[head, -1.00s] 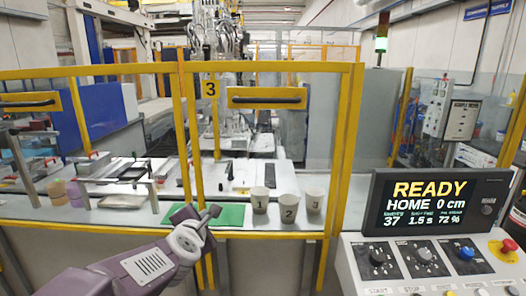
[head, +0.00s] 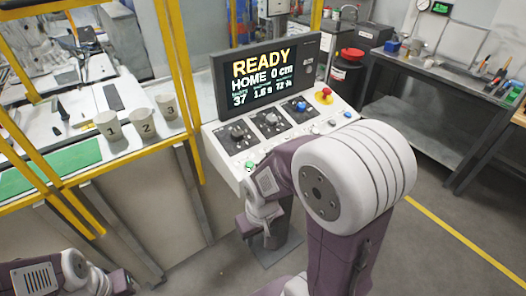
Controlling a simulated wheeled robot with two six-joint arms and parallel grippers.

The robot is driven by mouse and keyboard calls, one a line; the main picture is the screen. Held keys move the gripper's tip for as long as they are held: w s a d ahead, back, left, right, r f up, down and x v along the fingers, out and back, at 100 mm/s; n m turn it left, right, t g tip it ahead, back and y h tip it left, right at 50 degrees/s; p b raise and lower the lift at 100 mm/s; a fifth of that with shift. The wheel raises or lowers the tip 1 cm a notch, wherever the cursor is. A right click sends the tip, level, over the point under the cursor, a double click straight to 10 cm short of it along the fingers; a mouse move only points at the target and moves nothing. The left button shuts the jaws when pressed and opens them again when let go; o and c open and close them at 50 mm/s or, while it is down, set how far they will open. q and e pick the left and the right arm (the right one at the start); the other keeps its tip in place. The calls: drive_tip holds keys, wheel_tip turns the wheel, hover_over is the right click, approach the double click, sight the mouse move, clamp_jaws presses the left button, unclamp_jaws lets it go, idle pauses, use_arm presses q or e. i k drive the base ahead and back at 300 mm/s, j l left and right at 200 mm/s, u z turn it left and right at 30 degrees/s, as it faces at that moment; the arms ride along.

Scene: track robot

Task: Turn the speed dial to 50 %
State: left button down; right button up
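The display (head: 266,72) above reads READY, HOME 0 cm, and a lower row with 37, a seconds value and about 72 %. My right gripper (head: 251,230) hangs low in front of the panel, below and apart from the dials; its finger opening is unclear. My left gripper (head: 122,283) is at the bottom left, partly cut off.
A red mushroom button (head: 324,95) sits right of the blue dial, and a green button (head: 250,167) at the panel's front left. Three numbered cups (head: 145,124) stand behind the yellow guard frame (head: 178,68). A workbench (head: 450,80) is at the right.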

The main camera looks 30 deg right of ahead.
sight(301, 106)
drive_tip(key=k+z, duration=0.15)
drive_tip(key=z, duration=1.15)
